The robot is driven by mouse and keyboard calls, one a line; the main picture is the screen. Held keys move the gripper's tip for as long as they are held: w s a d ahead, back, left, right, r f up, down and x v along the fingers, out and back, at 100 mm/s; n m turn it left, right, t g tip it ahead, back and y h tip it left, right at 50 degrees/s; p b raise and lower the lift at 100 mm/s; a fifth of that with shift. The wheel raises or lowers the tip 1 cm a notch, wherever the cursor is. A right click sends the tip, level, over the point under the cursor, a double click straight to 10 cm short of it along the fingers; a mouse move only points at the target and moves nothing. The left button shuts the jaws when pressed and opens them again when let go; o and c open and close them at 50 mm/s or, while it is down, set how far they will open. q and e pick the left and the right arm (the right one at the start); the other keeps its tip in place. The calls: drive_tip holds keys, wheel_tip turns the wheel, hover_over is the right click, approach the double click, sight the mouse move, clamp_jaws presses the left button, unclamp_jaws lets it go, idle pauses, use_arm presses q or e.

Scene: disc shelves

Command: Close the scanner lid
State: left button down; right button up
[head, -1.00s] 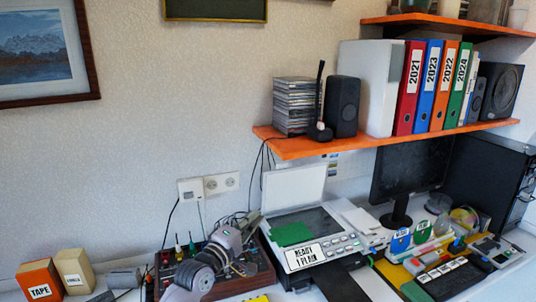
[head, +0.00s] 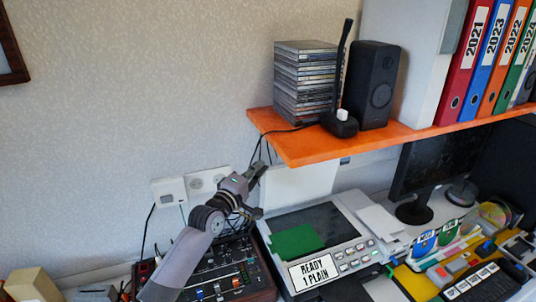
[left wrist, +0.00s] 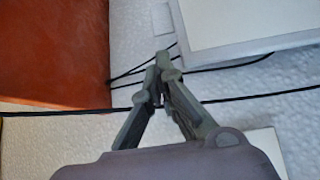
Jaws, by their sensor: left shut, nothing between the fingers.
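The scanner (head: 320,232) sits on the desk with its white lid (head: 305,181) standing open and upright at its back, below the orange shelf. A green sheet (head: 295,242) lies at the left front of its dark glass. My left gripper (head: 257,172) is shut and empty, just left of the lid's upper left edge. Contact with the lid cannot be told. In the left wrist view the closed fingertips (left wrist: 163,62) are near a white panel with a grey edge (left wrist: 245,25), which looks like the lid. My right gripper is not in view.
The orange shelf (head: 330,148) overhangs close above the lid, with CD cases (head: 305,82), a speaker (head: 372,85) and binders on it. A mixer-like panel (head: 225,277) lies under my left arm. A monitor (head: 425,165) stands right of the scanner. Black cables hang near the gripper.

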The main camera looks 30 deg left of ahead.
use_arm(q)
drive_tip(key=w, duration=0.5)
drive_tip(key=shift+r+p, duration=0.1)
drive_tip(key=shift+p, duration=0.2)
drive_tip(key=shift+w+d, duration=0.1)
drive_tip(key=shift+w, duration=0.55)
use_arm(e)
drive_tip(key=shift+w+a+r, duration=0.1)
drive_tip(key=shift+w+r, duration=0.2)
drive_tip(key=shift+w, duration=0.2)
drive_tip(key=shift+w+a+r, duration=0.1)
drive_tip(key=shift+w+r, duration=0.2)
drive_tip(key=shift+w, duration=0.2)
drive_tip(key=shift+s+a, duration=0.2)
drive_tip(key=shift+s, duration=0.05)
